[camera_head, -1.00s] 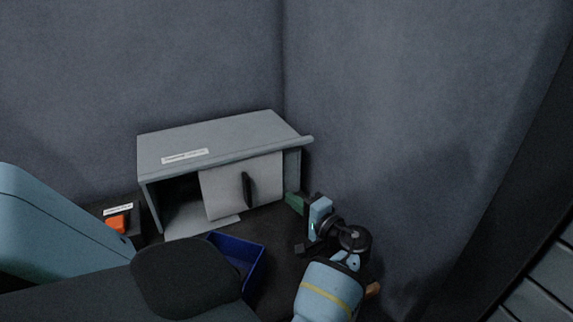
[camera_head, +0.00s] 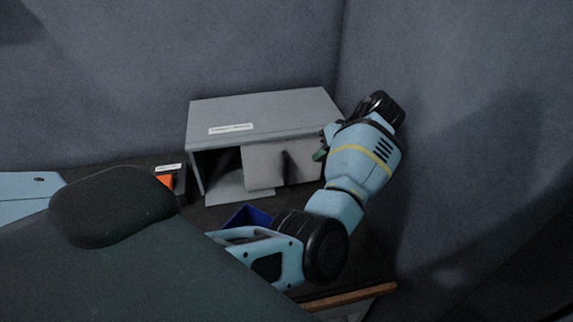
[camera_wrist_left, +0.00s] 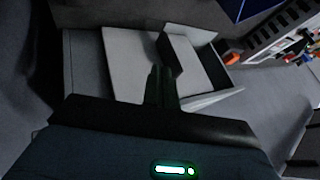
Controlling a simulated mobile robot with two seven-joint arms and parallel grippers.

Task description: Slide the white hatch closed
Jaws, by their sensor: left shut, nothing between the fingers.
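The grey cabinet (camera_head: 275,108) stands against the corner walls in the head view. Its white hatch (camera_head: 262,168) covers the middle and right of the front, with a dark upright handle (camera_head: 287,165). The opening left of the hatch is uncovered and dark inside. My left arm crosses the front right and covers the cabinet's right end; its fingertips are hidden there. In the left wrist view the left gripper (camera_wrist_left: 162,87) is shut and empty, in front of pale panels of the cabinet. I cannot tell whether it touches the hatch. My right gripper is not in view.
A blue bin (camera_head: 247,218) stands in front of the cabinet, partly behind my arm. An orange item (camera_head: 166,181) is left of the cabinet. A small green part (camera_head: 320,154) shows at its right end. Walls close in behind and right.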

